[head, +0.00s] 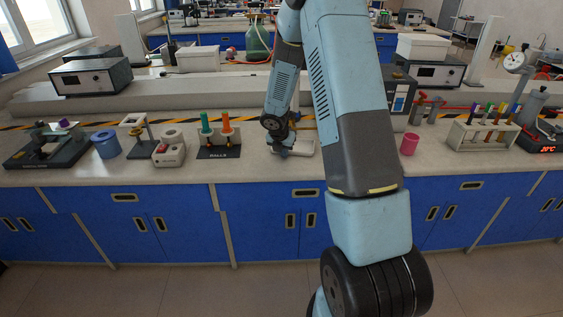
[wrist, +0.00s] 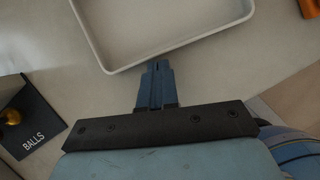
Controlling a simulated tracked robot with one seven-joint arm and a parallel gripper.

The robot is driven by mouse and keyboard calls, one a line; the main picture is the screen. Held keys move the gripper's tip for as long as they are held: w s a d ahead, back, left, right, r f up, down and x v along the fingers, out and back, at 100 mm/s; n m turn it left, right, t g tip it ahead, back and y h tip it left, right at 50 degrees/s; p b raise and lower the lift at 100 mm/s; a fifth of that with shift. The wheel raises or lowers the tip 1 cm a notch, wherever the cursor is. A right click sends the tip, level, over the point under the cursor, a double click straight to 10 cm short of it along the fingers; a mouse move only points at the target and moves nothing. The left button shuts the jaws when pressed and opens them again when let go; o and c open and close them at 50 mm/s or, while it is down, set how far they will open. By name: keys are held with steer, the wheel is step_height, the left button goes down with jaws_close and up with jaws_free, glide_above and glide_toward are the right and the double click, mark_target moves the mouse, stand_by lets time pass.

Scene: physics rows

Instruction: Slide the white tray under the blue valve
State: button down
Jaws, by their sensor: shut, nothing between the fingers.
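The white tray (head: 304,147) lies on the bench just in front of the striped tape, partly hidden by my arm in the head view. In the wrist view its pale floor and raised rim (wrist: 150,25) fill the top middle. My gripper (wrist: 157,65) is shut and empty, with its fingertips close to the tray's near rim. I cannot tell whether they touch it. In the head view my gripper (head: 283,152) is low at the tray's left part. I cannot make out the blue valve with certainty; my arm covers much of the area behind the tray.
A black BALLS stand (head: 219,152) with green and orange pieces is left of the tray; its labelled edge shows in the wrist view (wrist: 30,130). A pink cup (head: 409,144) and a tube rack (head: 482,135) stand to the right. Bare bench lies in front of the tray.

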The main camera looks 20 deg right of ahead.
steer(key=shift+w+d, duration=1)
steer(key=shift+w, duration=0.15)
steer(key=shift+s+a, duration=0.15)
steer(key=shift+s+a, duration=0.65)
steer(key=shift+s, duration=0.15)
steer(key=shift+r, duration=0.1)
step_height(320, 180, up, 8)
stand_by(0.8)
stand_by(0.4)
